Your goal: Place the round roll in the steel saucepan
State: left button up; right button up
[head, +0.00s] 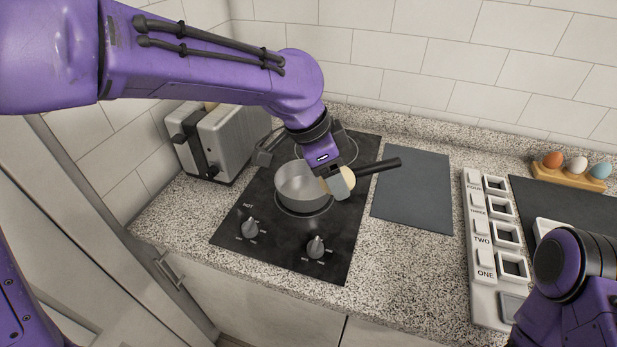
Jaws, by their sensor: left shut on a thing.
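The steel saucepan (290,190) stands on the front burner of the black cooktop, its dark handle (378,166) pointing right. My left gripper (341,184) reaches down at the pan's right side, over the base of the handle. It is shut on the tan round roll (349,179), which is partly hidden behind a grey finger. The roll is at the pan's right rim; I cannot tell whether it touches the rim. My right arm shows at the lower right, but its gripper fingers are not in view.
The black cooktop (270,255) has two knobs at its front. A toaster (222,140) stands at the back left. A dark grey board (412,190) lies right of the cooktop, then a numbered white panel (482,245). An egg holder (568,178) with three eggs is at the far right.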

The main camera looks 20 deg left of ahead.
pick_arm(q)
jog(key=w+a+f+p, duration=0.2)
jog(key=w+a+f, duration=0.15)
jog(key=a, duration=0.25)
send_over(307, 191)
jog(key=s, duration=0.1)
notch_tip(307, 191, down, 5)
jog(key=shift+a+r, duration=0.15)
jog(key=shift+r, duration=0.05)
jog(key=shift+a+f, duration=0.35)
notch_tip(307, 191, down, 3)
jog(key=shift+s+a+r+p, duration=0.1)
jog(key=shift+p, duration=0.25)
jog(key=shift+w+f, duration=0.3)
jog(key=shift+f, duration=0.1)
pick_arm(e)
jog(key=r, duration=0.1)
jog(key=s+r, duration=0.1)
jog(key=r, duration=0.1)
pick_arm(q)
jog(key=shift+s, duration=0.15)
pick_arm(e)
jog(key=shift+s, duration=0.1)
